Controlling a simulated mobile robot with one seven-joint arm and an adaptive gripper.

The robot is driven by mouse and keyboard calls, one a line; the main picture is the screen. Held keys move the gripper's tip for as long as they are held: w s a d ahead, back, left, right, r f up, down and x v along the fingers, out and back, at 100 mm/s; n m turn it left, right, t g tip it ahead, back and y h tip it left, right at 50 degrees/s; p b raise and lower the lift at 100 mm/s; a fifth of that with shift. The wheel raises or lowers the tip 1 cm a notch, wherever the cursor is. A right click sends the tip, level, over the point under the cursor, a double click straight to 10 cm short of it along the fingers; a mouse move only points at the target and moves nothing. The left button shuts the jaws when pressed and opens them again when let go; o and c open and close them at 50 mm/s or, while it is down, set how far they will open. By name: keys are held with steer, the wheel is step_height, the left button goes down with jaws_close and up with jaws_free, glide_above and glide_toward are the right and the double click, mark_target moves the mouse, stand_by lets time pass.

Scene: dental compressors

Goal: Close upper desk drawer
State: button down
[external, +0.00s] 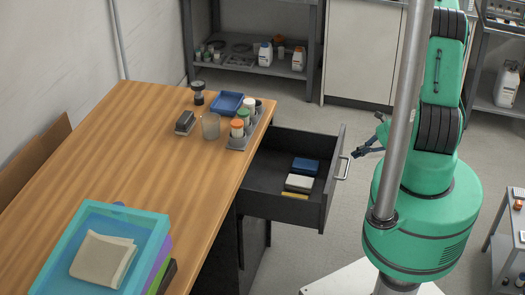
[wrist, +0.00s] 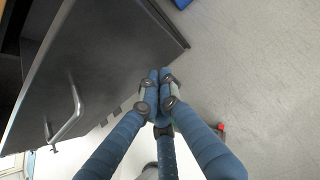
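The upper desk drawer (external: 270,203) is dark grey and stands pulled out from the right side of the wooden desk (external: 150,160). Its front panel, with a silver bar handle (external: 343,168), faces my arm. In the wrist view the dark drawer front (wrist: 100,60) fills the upper left, with the handle (wrist: 68,118) at left. My gripper (external: 358,153) is just right of the handle, outside the drawer. In the wrist view its blue fingers (wrist: 159,76) come together at the tips with nothing between them. They lie beside the drawer front's edge; contact cannot be told.
A blue box and pale and yellow items (external: 300,183) lie inside the drawer. Bottles in a rack (external: 238,140) and a blue tray (external: 227,103) stand on the desk near the drawer. The floor behind the drawer is clear. A small cart (external: 505,245) stands at right.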

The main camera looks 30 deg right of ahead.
steer(key=shift+w+a, duration=0.95)
steer(key=shift+a, duration=0.05)
steer(key=w+a+b, duration=0.6)
steer(key=w+a, duration=1.4)
steer(key=shift+w+a, duration=0.1)
steer(key=shift+a, duration=0.05)
steer(key=shift+w+a+r, duration=0.1)
steer(key=shift+w+a, duration=0.35)
